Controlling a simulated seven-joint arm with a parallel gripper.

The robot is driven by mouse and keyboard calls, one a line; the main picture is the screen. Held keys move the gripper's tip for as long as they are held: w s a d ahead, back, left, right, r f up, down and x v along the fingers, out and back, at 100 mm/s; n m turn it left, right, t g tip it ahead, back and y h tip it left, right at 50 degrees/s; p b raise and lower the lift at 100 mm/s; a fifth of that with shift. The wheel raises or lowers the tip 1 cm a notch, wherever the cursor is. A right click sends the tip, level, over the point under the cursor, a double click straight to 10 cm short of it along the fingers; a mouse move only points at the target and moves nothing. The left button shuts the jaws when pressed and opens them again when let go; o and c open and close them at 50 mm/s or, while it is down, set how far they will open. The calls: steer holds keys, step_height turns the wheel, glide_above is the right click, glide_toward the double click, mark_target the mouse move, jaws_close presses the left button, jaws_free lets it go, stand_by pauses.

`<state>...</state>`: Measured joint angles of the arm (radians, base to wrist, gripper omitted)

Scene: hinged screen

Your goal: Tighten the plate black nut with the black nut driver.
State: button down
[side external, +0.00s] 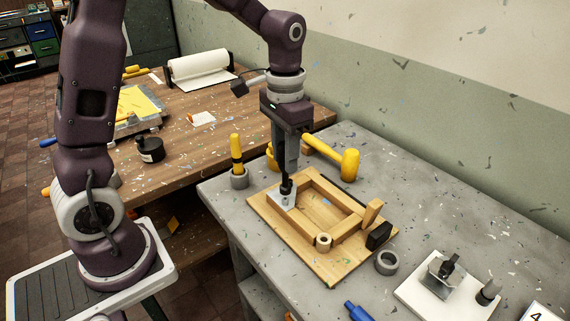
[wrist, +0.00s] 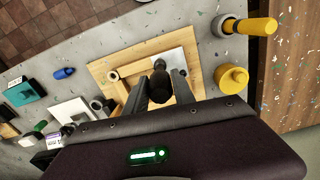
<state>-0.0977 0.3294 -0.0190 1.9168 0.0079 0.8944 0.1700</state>
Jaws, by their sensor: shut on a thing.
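My gripper (side external: 286,168) is shut on the black nut driver (side external: 287,184) and holds it upright over the metal corner plate on the wooden frame. In the wrist view the driver's dark round top (wrist: 160,66) shows between the fingers. The metal plate (side external: 278,199) lies at the frame's left corner, and it also shows in the wrist view (wrist: 174,60). The driver's lower end is at the plate. The plate's black nut is hidden or too small to tell, so I cannot tell whether the driver sits on it. The wooden frame (side external: 345,233) rests on a wooden board (side external: 325,274).
A yellow-handled tool stands in a grey holder (side external: 239,181) left of the board. A yellow mallet (side external: 348,164) lies behind the frame. A grey ring (side external: 386,262), a black block (side external: 379,236) and a white base with a clamp (side external: 440,300) are to the right.

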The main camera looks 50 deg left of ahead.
steer(key=shift+r, duration=0.75)
